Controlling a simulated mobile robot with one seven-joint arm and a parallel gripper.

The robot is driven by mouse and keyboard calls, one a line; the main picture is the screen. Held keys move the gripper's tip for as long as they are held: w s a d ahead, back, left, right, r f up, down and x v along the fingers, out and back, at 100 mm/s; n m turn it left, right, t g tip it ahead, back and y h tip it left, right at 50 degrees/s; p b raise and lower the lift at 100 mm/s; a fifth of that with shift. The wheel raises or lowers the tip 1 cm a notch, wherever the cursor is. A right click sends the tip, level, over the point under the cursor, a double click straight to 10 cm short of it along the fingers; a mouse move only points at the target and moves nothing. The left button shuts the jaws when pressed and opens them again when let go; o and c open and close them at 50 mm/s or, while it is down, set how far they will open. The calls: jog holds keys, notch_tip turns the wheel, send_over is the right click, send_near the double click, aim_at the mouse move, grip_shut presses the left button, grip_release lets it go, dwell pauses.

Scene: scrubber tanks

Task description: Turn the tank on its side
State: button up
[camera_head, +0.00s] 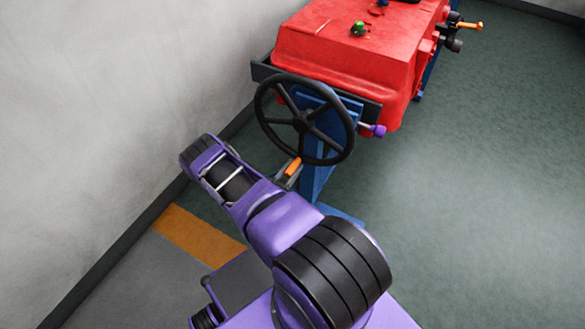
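The tank (345,50) is a big red box-shaped body at the top, held on a blue stand (318,180). A black spoked handwheel (304,118) is on the stand's near end. A small purple knob (378,131) sticks out at the right of this end. My purple arm reaches up from the bottom toward the wheel's lower left. A small grey part with an orange tip (292,168) shows at the wheel's lower rim, partly behind my arm. I cannot tell whether it is my gripper's finger or whether it touches the wheel. No pair of fingertips shows clearly.
A grey wall (110,90) runs close along the left. Valves with an orange handle (466,26) stick out at the tank's far right. Green floor (480,210) is clear on the right. An orange stripe (198,236) marks the floor left of my arm.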

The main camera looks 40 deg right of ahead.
grip_shut()
dwell(1.0)
